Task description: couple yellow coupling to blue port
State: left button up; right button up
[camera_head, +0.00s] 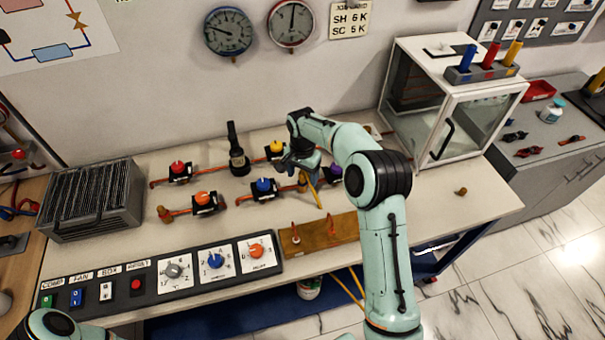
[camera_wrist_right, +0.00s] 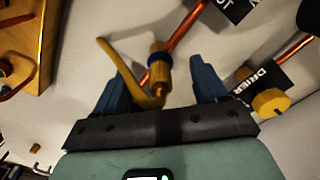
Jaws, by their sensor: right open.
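My right gripper (camera_head: 300,167) reaches over the middle of the bench, beside the pipe end right of the blue-knobbed valve (camera_head: 263,186). In the right wrist view its two fingers (camera_wrist_right: 162,82) are spread, with clear gaps to the brass fitting between them. That fitting, with a blue ring (camera_wrist_right: 158,59), sits at the end of a copper pipe and looks like the blue port. A yellow hose (camera_wrist_right: 118,62) bends into a yellow end piece (camera_wrist_right: 151,101), apparently the yellow coupling, at the fitting's near end. I cannot tell whether they are joined. My left gripper is out of view.
A wooden block (camera_head: 318,236) and a control panel (camera_head: 165,277) line the bench front. A glass-sided cabinet (camera_head: 452,101) stands right and a finned unit (camera_head: 93,203) left. A drier label (camera_wrist_right: 262,84) and brass knob (camera_wrist_right: 271,101) are close to the right finger.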

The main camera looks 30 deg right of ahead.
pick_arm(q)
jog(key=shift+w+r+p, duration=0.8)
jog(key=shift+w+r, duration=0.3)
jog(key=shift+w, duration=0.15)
pick_arm(e)
notch_tip(320, 180, up, 13)
jog(key=shift+r, duration=0.2)
